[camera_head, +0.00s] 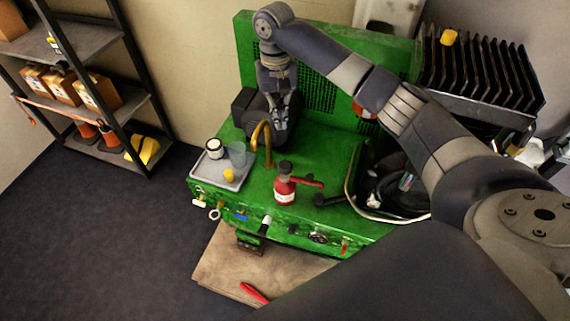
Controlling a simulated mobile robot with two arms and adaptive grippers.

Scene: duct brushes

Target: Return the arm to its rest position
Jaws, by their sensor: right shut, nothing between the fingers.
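My right arm reaches in from the right, over a green workbench (303,225), and bends down at its far end. My right gripper (281,122) points down, shut and empty, near a black machine (243,107) at the back of the bench. It is just above and behind a brass curved spout (263,136); I cannot tell whether it touches anything. My left gripper is not in view.
A grey tray (207,183) with a white jar and a cup is at the bench's left. A black basin (385,200) and dark rack (480,70) are right. Shelves (90,45) stand left; floor between is clear.

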